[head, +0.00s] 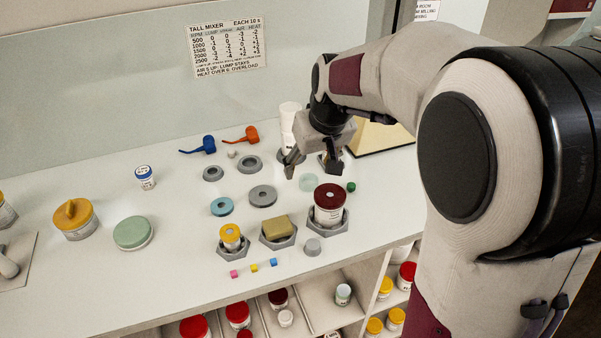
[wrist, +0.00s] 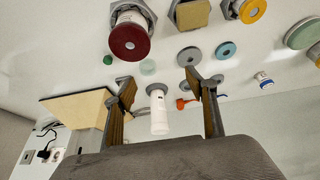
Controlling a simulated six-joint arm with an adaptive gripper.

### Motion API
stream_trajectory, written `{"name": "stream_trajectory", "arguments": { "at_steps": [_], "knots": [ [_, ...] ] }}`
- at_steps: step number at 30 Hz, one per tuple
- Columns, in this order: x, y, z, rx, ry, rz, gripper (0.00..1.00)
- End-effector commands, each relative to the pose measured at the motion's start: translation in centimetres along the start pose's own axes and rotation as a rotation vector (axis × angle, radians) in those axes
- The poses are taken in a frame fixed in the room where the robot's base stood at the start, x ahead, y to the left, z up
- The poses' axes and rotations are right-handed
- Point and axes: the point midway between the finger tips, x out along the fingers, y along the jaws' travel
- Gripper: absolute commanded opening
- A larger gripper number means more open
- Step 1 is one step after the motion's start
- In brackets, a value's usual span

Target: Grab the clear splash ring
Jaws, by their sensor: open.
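The clear splash ring looks like a small, pale green, see-through disc (head: 308,182) lying on the white counter. In the wrist view it (wrist: 148,67) lies beyond the fingertips, between their lines and nearer the left finger. My gripper (head: 312,168) is open and empty, pointing down above the counter just behind the ring in the head view. In the wrist view both fingers (wrist: 155,85) are spread wide, with nothing held between them. The gap in height between fingertips and ring is hard to judge.
A dark-red-lidded jar (head: 329,205) in a grey holder stands close in front of the ring. A small green cap (head: 351,187) lies to its right. A white bottle (wrist: 159,112) stands behind. Grey rings (head: 262,195) and a blue ring (head: 222,206) lie to the left.

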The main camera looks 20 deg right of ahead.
Motion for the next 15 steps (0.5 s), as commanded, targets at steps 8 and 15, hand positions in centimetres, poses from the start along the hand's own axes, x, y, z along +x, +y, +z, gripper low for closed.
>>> {"name": "stream_trajectory", "arguments": {
  "at_steps": [8,15],
  "knots": [
    [5.2,2.5,-2.7,0.006,-0.016,0.001,0.56],
    [8.8,4.3,-4.1,0.008,-0.023,0.002,0.56]
  ]
}}
